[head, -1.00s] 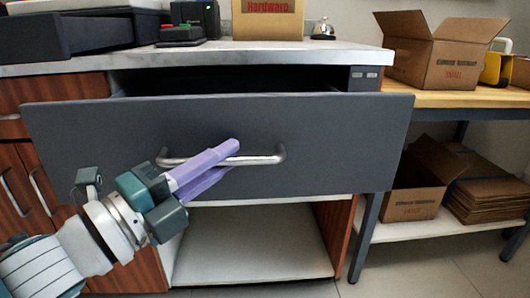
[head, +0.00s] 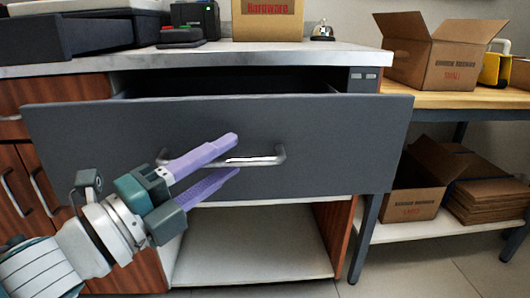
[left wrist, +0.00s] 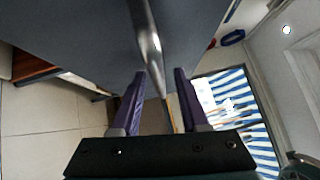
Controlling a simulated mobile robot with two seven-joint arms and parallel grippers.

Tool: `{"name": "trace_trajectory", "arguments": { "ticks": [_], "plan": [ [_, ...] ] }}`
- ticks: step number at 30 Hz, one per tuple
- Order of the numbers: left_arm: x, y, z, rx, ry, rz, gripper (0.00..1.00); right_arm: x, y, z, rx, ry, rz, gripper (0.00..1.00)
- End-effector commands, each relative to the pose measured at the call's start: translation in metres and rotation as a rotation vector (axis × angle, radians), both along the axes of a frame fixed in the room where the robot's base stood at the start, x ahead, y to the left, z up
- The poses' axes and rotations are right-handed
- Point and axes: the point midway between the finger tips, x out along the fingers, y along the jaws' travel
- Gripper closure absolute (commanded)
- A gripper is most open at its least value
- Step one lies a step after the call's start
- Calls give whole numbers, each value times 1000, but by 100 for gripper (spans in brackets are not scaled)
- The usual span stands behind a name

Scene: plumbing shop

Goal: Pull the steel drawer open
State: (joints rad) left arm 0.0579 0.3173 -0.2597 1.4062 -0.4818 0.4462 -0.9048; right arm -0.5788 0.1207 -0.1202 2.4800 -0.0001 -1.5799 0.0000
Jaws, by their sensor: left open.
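The steel drawer (head: 330,150) has a wide grey front and stands out from the counter, with a dark gap showing above its front edge. Its silver bar handle (head: 262,160) runs across the middle of the front. My left gripper (head: 236,155) is open at the handle, with one purple finger above the bar and one below. In the left wrist view the handle (left wrist: 150,50) passes between the two spread finger tips, and I see no finger clearly touching it. My right gripper is not in view.
The white countertop (head: 90,69) above holds a cardboard box (head: 268,22), a bell (head: 322,30) and a card terminal. An open shelf (head: 250,245) lies below the drawer. At right, a wooden bench (head: 460,99) carries an open carton (head: 450,60). Floor in front is clear.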

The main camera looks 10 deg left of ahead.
Motion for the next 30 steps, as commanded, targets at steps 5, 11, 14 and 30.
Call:
{"name": "trace_trajectory", "arguments": {
  "ticks": [5,11,14,30],
  "plan": [
    [-19,11,-3,1,5,1,56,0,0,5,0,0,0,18],
    [-55,31,-9,0,4,1,56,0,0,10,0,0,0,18],
    [-69,39,-11,1,4,0,56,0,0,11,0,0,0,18],
    [-85,48,-13,1,0,0,56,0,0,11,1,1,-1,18]
  ]
}}
